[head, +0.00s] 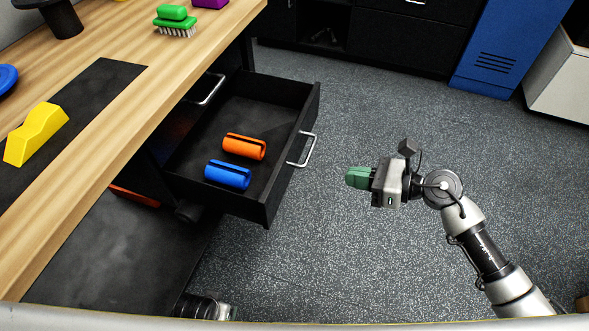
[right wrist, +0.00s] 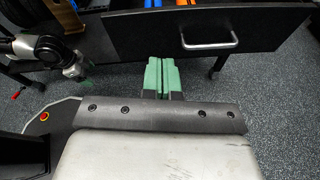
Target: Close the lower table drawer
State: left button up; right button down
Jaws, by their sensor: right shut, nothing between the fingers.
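The lower table drawer (head: 290,160) is black and stands pulled out from under the wooden table (head: 190,80). Its metal handle (head: 303,150) is on the front panel, which faces right in the head view. An orange grooved cylinder (head: 244,146) and a blue one (head: 228,174) lie inside it. My right gripper (head: 350,177), with green fingers, is shut and empty, a short gap to the right of the handle. In the right wrist view the shut fingers (right wrist: 159,76) show below the drawer front (right wrist: 250,30) and left of its handle (right wrist: 211,45).
Another handle (head: 209,90) shows under the tabletop behind the open drawer. A green brush (head: 174,20) and a yellow block (head: 36,133) are on the tabletop. A blue cabinet (head: 505,45) stands at the back. The speckled floor (head: 380,110) around my right arm is clear.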

jog(key=n, duration=0.2)
send_near(282, 168)
jog(key=shift+g, duration=0.3)
jog(key=x, duration=0.6)
jog(key=shift+w+a, duration=0.1)
jog(key=shift+a, duration=0.1)
pick_arm(q)
jog(key=shift+w, duration=0.35)
pick_arm(e)
jog(key=shift+w+a, duration=0.15)
jog(key=shift+a, duration=0.3)
